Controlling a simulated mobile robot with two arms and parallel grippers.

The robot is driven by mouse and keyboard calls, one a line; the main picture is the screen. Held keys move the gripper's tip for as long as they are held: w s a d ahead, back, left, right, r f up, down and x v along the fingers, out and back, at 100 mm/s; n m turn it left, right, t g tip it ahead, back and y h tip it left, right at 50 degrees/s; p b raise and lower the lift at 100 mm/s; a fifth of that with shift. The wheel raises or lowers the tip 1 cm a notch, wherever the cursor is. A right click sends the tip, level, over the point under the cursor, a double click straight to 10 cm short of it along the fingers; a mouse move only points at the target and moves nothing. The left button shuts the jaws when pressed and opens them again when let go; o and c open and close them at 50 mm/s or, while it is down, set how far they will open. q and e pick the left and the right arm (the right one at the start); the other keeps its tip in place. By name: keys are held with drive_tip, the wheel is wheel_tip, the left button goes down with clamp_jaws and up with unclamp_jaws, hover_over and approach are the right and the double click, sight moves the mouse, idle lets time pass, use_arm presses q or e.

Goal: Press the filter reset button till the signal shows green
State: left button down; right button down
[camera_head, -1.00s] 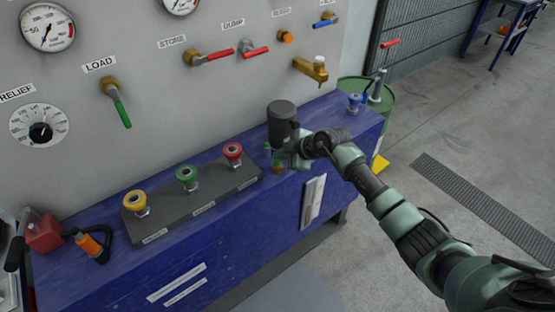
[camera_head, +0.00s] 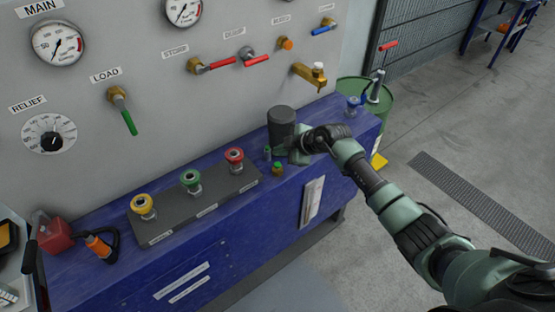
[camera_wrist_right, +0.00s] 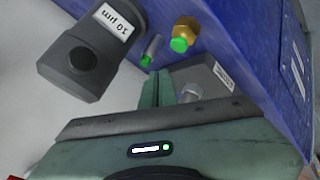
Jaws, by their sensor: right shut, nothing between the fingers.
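The dark filter housing (camera_head: 281,124) stands upright on the blue bench; its "10 µm" label shows in the wrist view (camera_wrist_right: 112,22). Beside it are two small green-ended fittings: a slim grey post (camera_wrist_right: 149,52) and a brass hex fitting (camera_wrist_right: 181,40). They also show in the head view, the post (camera_head: 267,153) and the brass one (camera_head: 278,168). Which is button or signal I cannot tell for sure; both ends look green. My right gripper (camera_head: 292,152) is shut and empty, just right of them; contact is unclear. My left gripper is not in view.
A grey strip (camera_head: 205,212) with yellow, green and red push buttons lies left on the bench. The wall panel behind carries gauges, coloured lever valves and a brass tap (camera_head: 309,72). A green drum (camera_head: 381,105) stands at the bench's right end.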

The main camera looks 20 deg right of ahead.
wheel_tip(320, 180, up, 2)
drive_tip(key=shift+r+p, duration=0.25)
drive_tip(key=shift+p, duration=0.75)
drive_tip(key=shift+f, duration=0.1)
